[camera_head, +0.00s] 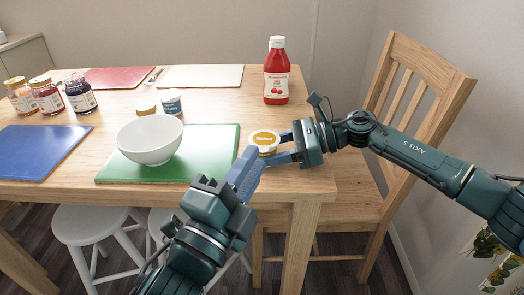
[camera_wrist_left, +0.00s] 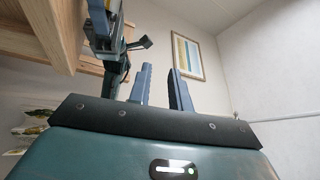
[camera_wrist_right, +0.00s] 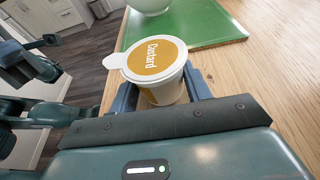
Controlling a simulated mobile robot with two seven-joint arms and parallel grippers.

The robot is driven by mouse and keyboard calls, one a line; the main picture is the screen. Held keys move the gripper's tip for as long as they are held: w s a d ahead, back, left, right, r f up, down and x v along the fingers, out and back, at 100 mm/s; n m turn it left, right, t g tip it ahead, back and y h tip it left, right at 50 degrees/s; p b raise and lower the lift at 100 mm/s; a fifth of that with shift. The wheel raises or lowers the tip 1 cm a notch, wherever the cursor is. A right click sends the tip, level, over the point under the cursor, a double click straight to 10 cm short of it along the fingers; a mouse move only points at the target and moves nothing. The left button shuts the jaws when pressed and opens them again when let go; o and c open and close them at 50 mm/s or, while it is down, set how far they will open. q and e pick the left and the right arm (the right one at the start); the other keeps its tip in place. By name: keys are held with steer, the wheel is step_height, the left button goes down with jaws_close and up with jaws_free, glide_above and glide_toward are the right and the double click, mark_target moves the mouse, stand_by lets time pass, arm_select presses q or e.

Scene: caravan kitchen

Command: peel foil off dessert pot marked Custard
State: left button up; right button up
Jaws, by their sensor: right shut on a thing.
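The Custard pot (camera_head: 265,143) is a small white tub with a yellow-orange label on its lid. In the right wrist view the pot (camera_wrist_right: 157,65) stands upright, its lid flat on top, with a white tab sticking out to the left. My right gripper (camera_head: 284,147) is shut around the pot's sides, near the table's right front corner. My left gripper (camera_head: 246,167) is just left of and in front of the pot. In the left wrist view its two fingers (camera_wrist_left: 160,85) are apart with nothing between them. Whether it touches the pot is unclear.
Two other small pots (camera_head: 172,104) stand behind the white bowl (camera_head: 150,140) on the green board (camera_head: 215,165). A ketchup bottle (camera_head: 277,75) stands at the back right. Several jars (camera_head: 80,94) stand at the left. A wooden chair (camera_head: 430,75) is at the right.

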arm_select(q)
step_height(320, 180, up, 9)
steer(key=d+m+t, duration=0.2)
steer(key=d+m, duration=0.1)
steer(key=m, duration=0.3)
steer(key=n+g+y, duration=0.7)
steer(key=n+y, duration=0.2)
steer(key=y, duration=0.1)
glide_toward(264, 150)
steer(key=shift+a+v, duration=0.2)
steer(key=shift+v, duration=0.7)
steer(key=shift+a+v, duration=0.2)
steer(key=shift+v, duration=0.65)
steer(key=shift+x, duration=5)
steer(key=shift+d, duration=0.15)
jaws_close()
